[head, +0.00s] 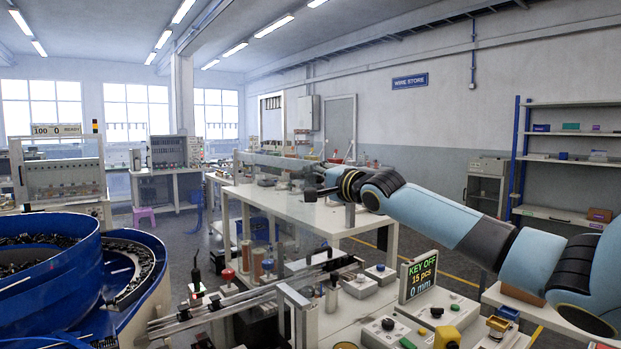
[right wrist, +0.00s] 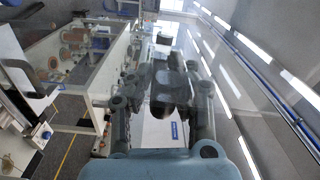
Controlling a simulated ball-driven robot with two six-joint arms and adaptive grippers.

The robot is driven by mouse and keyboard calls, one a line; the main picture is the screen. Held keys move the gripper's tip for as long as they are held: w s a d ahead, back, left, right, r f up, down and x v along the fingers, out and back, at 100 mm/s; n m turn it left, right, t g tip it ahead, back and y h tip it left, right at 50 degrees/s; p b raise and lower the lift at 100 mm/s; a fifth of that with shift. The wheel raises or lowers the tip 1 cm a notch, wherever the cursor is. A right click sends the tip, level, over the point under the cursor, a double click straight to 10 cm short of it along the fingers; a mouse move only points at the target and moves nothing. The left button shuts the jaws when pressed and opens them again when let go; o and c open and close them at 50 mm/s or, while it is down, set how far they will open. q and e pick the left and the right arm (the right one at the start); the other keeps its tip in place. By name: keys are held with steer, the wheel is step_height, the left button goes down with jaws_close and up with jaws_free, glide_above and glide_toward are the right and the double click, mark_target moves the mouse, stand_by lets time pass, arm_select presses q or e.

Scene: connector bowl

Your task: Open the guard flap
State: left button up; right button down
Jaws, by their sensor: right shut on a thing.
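My right gripper (head: 317,182) is at the centre of the head view, above the machine bench, its arm coming in from the right. In the right wrist view the gripper (right wrist: 172,78) has its fingers closed around a dark piece (right wrist: 170,95), which looks like the guard flap's handle. The guard flap seems to be the clear panel with a pale grey edge bar (head: 272,160), raised level with the gripper in the head view. Its clear part is hard to make out, and its hinge cannot be told. My left gripper is not in view.
A blue bowl feeder (head: 50,270) stands at the left, with rails (head: 225,305) running to the right. A display (head: 417,276) reads KEY OFF, 15 pcs, 0 mm. A white table (head: 290,205) is behind, and a shelf unit (head: 565,160) stands at the right.

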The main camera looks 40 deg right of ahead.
steer(key=shift+r, duration=0.2)
steer(key=c, duration=1.2)
jaws_free()
steer(key=shift+c, duration=0.2)
steer(key=shift+f, duration=0.1)
steer(key=s+a, duration=0.1)
steer(key=s, duration=0.6)
steer(key=shift+s, duration=0.2)
steer(key=shift+f, duration=0.1)
